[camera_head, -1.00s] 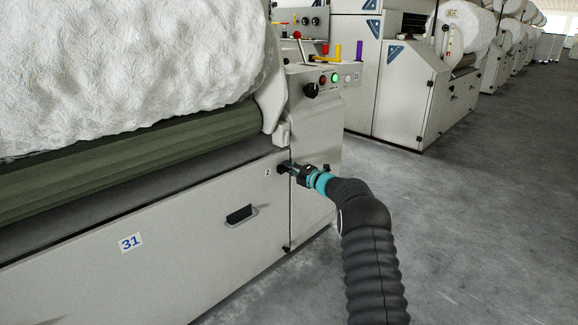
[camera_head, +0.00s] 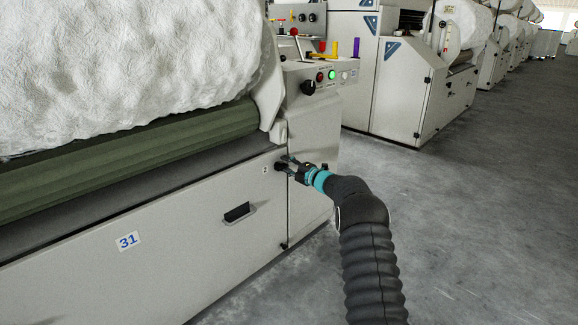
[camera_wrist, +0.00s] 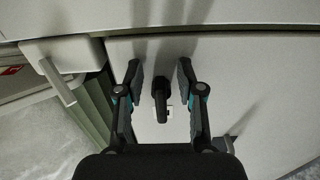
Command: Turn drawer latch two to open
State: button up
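Drawer latch two is a small black lever (camera_wrist: 160,97) on the pale drawer front, beside a white label "2" (camera_head: 265,170). In the wrist view it points up and down the picture, its lower end over the label. My gripper (camera_wrist: 157,72) is open, with one finger on each side of the latch and a gap on both sides. In the head view my gripper (camera_head: 287,164) is at the latch, near the upper right corner of the drawer front (camera_head: 180,240), and partly hides it.
A black drawer handle (camera_head: 239,212) sits lower left of the latch. Above are the green roller (camera_head: 130,150), a big white fibre roll (camera_head: 130,70) and a control panel (camera_head: 330,82). Grey floor (camera_head: 460,230) is clear to the right.

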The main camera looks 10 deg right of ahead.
jog(key=v, duration=1.2)
jog(key=shift+a, duration=0.1)
